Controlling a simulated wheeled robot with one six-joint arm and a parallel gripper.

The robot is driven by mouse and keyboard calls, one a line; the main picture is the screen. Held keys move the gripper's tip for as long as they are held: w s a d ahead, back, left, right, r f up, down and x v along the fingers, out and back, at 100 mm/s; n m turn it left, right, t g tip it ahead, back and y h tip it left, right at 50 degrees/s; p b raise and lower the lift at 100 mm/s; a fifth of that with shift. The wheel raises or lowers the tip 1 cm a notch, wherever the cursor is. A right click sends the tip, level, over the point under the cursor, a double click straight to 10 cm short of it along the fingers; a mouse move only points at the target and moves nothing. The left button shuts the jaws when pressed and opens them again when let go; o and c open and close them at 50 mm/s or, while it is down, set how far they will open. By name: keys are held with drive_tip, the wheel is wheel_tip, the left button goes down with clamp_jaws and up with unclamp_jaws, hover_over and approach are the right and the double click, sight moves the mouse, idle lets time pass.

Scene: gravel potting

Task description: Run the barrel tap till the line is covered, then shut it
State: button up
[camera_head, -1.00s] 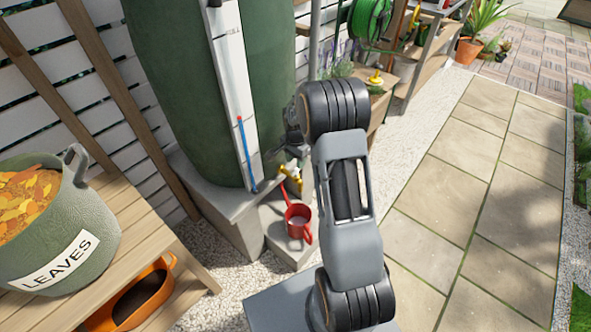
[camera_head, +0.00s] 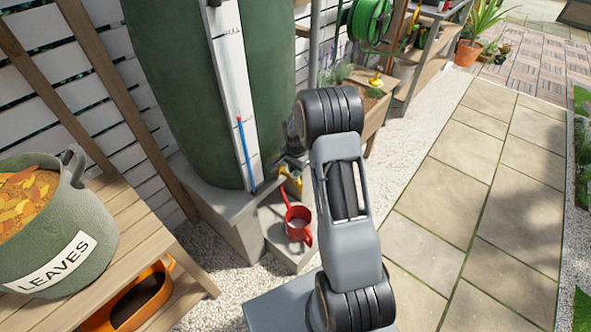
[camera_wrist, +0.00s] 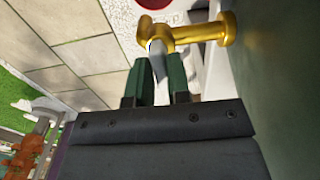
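The brass tap (camera_head: 291,180) sits low on the green barrel (camera_head: 205,90); it fills the top of the wrist view (camera_wrist: 195,32). My gripper (camera_head: 290,155) is at the tap, partly hidden by my arm. In the wrist view its two green fingers (camera_wrist: 163,72) stand a little apart, with a grey lever-like piece (camera_wrist: 157,52) between them. Whether they press on it is unclear. The barrel's white gauge strip (camera_head: 229,75) has a blue column with a red top.
A wooden bench (camera_head: 150,235) on the left holds a LEAVES tub (camera_head: 70,235) and an orange container (camera_head: 135,300). The can stands on a grey block (camera_head: 282,250) beside gravel. The paved path (camera_head: 470,210) on the right is clear. A green hose reel (camera_head: 370,20) hangs behind.

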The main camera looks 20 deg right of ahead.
clamp_jaws()
drive_tip(key=shift+n, duration=0.3)
drive_tip(key=n+p, duration=0.1)
drive_tip(key=n, duration=0.4)
drive_tip(key=shift+n, duration=0.3)
drive_tip(key=n, duration=0.5)
drive_tip(key=shift+n, duration=0.4)
drive_tip(key=shift+o, duration=2.3)
unclamp_jaws()
